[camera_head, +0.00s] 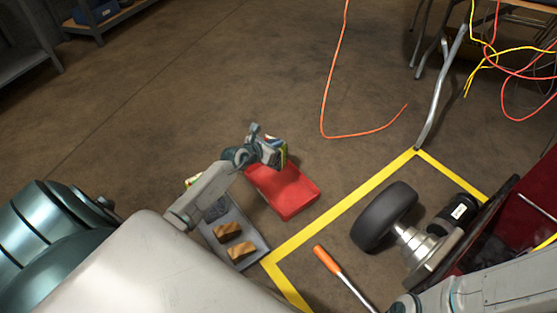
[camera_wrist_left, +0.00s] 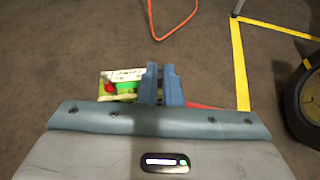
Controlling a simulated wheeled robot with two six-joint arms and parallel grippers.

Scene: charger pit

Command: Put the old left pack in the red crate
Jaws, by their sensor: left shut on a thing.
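My left gripper (camera_head: 268,150) is shut on a small pack (camera_head: 282,152) with yellow and green edges, mostly hidden by the jaws. It holds the pack over the far left end of the red crate (camera_head: 289,192); the pack's exact height above it cannot be told. In the left wrist view the closed fingers (camera_wrist_left: 160,84) show, with the pack's printed label (camera_wrist_left: 122,77) to their left. A strip of the red crate (camera_wrist_left: 204,106) shows to their right. My right arm comes in at the bottom right; its jaws cannot be made out.
A grey tray (camera_head: 258,240) beside the red crate holds brown blocks (camera_head: 228,230) and a dark item. Yellow floor tape (camera_head: 345,205) runs right of the crate. Beyond it are a wheel (camera_head: 384,216) and an orange-handled tool (camera_head: 327,260). An orange cable (camera_head: 323,100) lies on open floor.

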